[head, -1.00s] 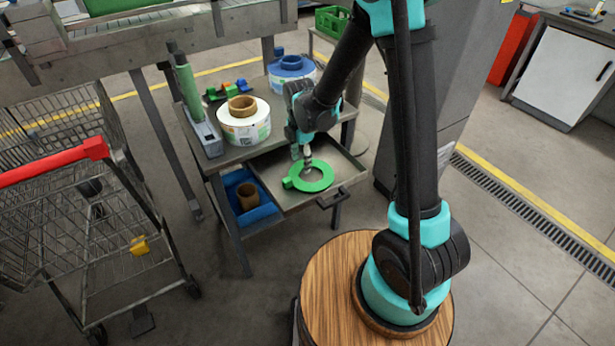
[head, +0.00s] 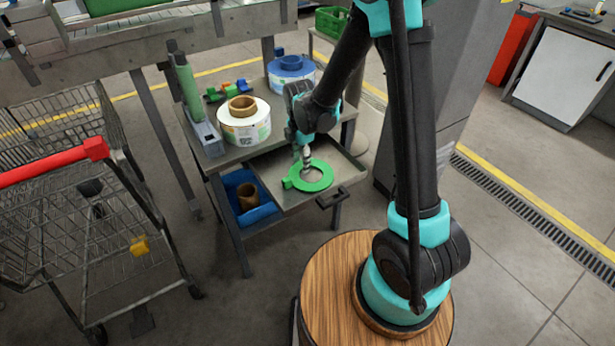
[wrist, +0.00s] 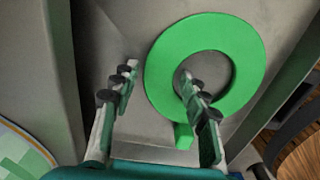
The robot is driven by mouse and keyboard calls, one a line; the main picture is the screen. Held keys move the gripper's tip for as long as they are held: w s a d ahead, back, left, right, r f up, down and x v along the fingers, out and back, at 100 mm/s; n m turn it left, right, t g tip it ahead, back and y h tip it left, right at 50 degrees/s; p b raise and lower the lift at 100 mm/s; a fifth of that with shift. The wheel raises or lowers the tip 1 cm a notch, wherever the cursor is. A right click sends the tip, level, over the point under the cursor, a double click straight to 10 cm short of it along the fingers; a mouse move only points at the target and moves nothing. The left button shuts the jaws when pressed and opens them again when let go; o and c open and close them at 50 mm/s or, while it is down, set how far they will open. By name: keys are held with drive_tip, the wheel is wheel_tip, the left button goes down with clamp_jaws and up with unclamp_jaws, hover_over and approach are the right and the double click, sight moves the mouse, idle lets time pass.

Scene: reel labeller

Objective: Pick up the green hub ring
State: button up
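The green hub ring (head: 325,182) lies flat in the open grey drawer (head: 271,190) of the small work table. A short tab sticks out from its rim; in the wrist view the ring (wrist: 248,55) is right of centre with the tab at its bottom. My gripper (head: 306,157) points down at the ring. In the wrist view my gripper (wrist: 163,76) is open, with its left finger outside the ring and its right finger over the hole's edge, the band's left side between them. I cannot tell the fingertips' exact height.
A white label reel (head: 246,126) and a blue-topped reel (head: 291,75) stand on the table above the drawer. A blue bin (head: 259,213) with a brown core sits below. A wire cart (head: 95,240) stands at the left. The drawer handle (head: 333,197) juts forward.

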clamp_jaws()
